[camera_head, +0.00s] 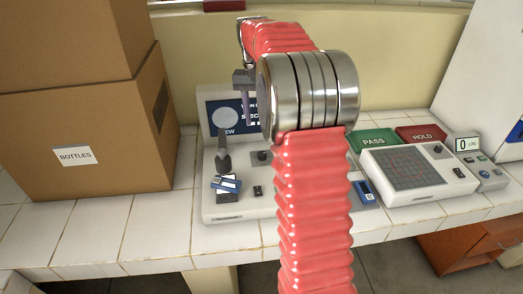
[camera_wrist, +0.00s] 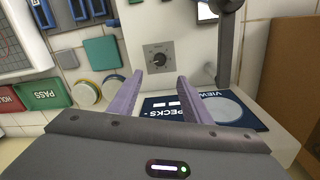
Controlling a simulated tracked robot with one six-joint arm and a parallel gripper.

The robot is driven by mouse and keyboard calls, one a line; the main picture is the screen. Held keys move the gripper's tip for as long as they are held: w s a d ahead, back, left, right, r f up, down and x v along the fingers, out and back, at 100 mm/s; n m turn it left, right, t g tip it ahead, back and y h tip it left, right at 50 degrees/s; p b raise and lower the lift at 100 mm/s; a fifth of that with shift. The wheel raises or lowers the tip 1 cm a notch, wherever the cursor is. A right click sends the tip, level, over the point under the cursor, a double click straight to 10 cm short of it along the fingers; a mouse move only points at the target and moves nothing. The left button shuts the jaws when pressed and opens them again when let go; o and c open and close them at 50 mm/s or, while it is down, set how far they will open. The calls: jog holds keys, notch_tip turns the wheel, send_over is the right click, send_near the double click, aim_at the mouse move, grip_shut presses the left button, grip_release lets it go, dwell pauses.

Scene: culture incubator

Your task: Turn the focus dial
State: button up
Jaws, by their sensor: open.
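The focus dial (camera_wrist: 158,58) is a dark round knob on a square grey plate, seen in the wrist view just beyond my fingertips. In the head view a small dark knob (camera_head: 262,157) shows on the white base of the viewer, to the right of its grey post. My gripper (camera_wrist: 160,78) is open, with its two purple fingers apart and nothing between them. The dial lies between the finger lines, with a visible gap to the tips. In the head view my gripper (camera_head: 250,112) hangs in front of the viewer's screen, partly hidden by my arm.
The viewer's upright post (camera_wrist: 229,45) stands close to the right finger in the wrist view. A blue screen panel (camera_wrist: 205,110) lies below the fingers. A BOTTLES carton (camera_head: 90,120) stands left. The PASS (camera_head: 373,141) and HOLD (camera_head: 421,134) pads and a white counting device (camera_head: 440,185) are right.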

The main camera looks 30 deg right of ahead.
aim_at(262, 154)
jog(key=f, duration=1.3)
jog(key=shift+s+d+f, duration=0.25)
jog(key=shift+d+f, duration=0.05)
jog(key=shift+f, duration=0.05)
jog(key=c, duration=1)
